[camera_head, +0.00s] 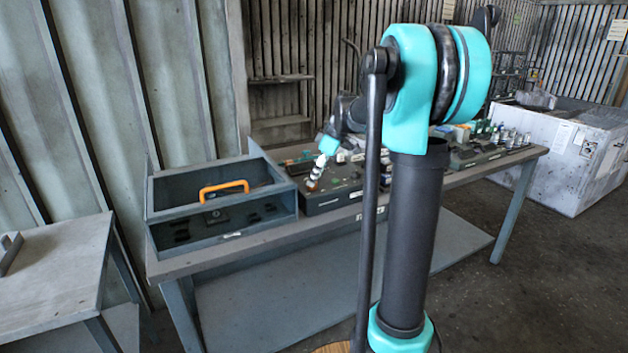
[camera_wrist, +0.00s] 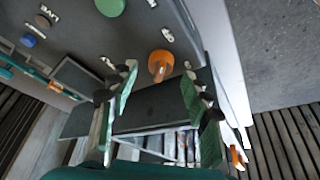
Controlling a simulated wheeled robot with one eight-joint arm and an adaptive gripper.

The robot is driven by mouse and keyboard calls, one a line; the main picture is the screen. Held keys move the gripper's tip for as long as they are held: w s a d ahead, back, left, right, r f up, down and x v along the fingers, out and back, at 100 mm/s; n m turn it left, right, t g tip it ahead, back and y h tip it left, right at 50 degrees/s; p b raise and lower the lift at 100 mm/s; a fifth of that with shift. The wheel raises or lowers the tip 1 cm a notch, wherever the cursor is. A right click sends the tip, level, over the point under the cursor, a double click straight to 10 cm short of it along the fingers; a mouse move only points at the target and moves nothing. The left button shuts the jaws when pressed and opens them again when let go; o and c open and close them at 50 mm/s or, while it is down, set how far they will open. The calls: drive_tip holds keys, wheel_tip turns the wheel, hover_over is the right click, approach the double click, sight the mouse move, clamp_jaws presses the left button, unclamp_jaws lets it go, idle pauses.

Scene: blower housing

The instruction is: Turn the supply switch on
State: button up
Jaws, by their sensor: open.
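In the wrist view, an orange rotary knob (camera_wrist: 160,64) stands on a dark grey panel (camera_wrist: 148,28) with small white labels too small to read. I take it for the supply switch, but cannot confirm the label. My gripper (camera_wrist: 160,79) is open, with one green-padded finger to each side of the knob; contact does not show. In the head view, my gripper (camera_head: 317,174) is small and light-coloured, over the control box (camera_head: 325,201) on the bench.
A green button (camera_wrist: 110,7) and a blue button (camera_wrist: 28,41) are on the same panel. Left of the control box stands an open dark box (camera_head: 170,203) with an orange handle (camera_head: 223,189). The bench (camera_head: 220,260) holds more small items at right. A grey side table (camera_head: 55,262) stands left.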

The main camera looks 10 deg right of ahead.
drive_tip(key=shift+x, duration=1)
clamp_jaws()
